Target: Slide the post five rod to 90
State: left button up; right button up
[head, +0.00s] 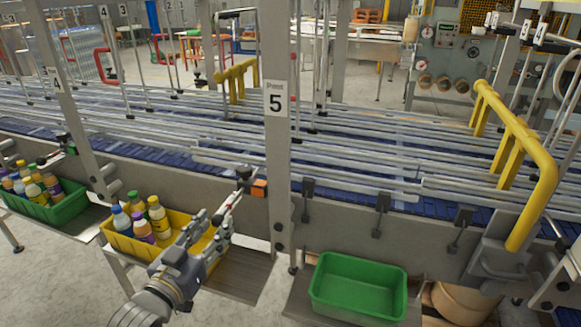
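Post five (275,150) is the grey upright with the "Post 5" label in the middle of the head view. A thin pale rod (233,203) with red marks slants down and left from a black knob (244,173) and an orange block (260,188) beside the post. Its scale figures are too small to read. My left gripper (219,222) comes up from the lower left, its fingers at the rod's lower end. The fingers overlap the rod, so I cannot tell whether they grip it. My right gripper is out of view.
A yellow crate (118,243) with bottles stands behind my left gripper, and a green crate (45,208) with bottles is farther left. An empty green crate (358,262) is right of the post. A yellow guard rail (545,190) stands at right, above the conveyor (400,195).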

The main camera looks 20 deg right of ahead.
pick_arm(q)
jog(key=p+v, duration=0.2)
jog(key=v, duration=0.4)
dwell(0.3)
